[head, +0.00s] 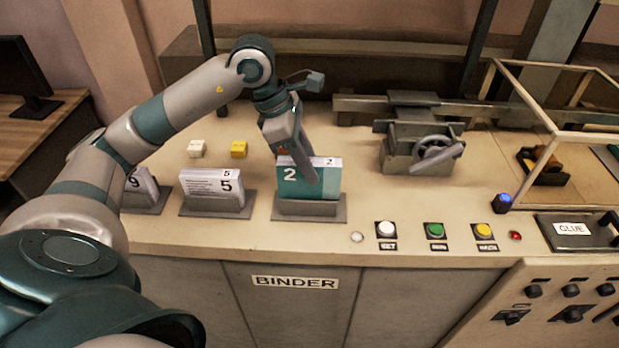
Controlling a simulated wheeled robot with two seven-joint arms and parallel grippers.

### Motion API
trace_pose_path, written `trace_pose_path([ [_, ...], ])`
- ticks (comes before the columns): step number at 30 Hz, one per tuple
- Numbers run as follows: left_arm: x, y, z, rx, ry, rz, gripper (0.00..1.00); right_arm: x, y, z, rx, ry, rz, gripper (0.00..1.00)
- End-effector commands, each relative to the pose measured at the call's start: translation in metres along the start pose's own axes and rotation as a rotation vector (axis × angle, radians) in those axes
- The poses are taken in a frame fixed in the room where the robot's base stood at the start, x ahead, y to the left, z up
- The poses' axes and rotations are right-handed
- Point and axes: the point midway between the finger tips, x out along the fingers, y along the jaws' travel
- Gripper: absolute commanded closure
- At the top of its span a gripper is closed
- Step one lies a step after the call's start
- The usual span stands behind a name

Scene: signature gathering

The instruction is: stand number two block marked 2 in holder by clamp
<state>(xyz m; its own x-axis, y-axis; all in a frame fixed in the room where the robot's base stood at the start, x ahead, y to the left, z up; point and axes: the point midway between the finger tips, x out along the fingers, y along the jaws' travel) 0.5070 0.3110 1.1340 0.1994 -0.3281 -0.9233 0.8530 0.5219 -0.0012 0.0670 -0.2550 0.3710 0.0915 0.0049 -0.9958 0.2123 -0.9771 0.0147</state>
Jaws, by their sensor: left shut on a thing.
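The block marked 2 (324,187), teal and white with a white top, stands upright in or just at a grey holder (310,211). My left gripper (306,172) comes down from above and is shut on this block. One grey finger covers part of the front face, and the other finger is hidden behind the block. Whether the block's bottom rests fully in the holder is hidden by the holder's front lip. The clamp (422,146), a grey device with a handwheel, stands to the right at the back of the bench. My right gripper is not in view.
Blocks marked 5 (212,188) and 9 (145,187) stand in holders to the left. A white piece (197,149) and a yellow piece (239,149) lie behind. Buttons (434,230) line the front edge. A framed guard (556,130) and a glue lid (575,229) are at right.

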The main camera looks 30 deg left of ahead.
Motion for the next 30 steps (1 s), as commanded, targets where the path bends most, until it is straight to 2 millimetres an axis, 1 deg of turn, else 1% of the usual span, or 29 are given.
trace_pose_path([
  [10, 0.034, 0.000, -0.014, -0.001, 0.000, -0.001, 1.00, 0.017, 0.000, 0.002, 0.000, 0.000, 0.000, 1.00],
  [12, 0.037, 0.000, -0.015, -0.001, 0.000, 0.000, 1.00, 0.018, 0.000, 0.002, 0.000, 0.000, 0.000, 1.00],
  [20, 0.036, 0.000, -0.015, 0.000, -0.001, 0.001, 1.00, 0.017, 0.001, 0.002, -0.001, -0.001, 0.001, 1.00],
  [25, 0.040, 0.000, -0.016, 0.000, -0.001, 0.001, 1.00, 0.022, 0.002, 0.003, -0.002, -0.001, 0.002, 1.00],
  [26, 0.040, 0.000, -0.017, 0.000, 0.000, 0.000, 0.74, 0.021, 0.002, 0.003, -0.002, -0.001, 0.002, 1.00],
  [27, 0.039, 0.000, -0.016, 0.000, 0.000, 0.000, 0.65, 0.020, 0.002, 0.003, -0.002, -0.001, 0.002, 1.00],
  [28, 0.039, 0.000, -0.016, 0.000, 0.000, 0.000, 0.58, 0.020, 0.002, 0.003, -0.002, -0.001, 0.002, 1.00],
  [30, 0.039, 0.000, -0.016, 0.000, 0.000, 0.000, 0.58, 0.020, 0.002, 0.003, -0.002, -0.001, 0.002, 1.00],
])
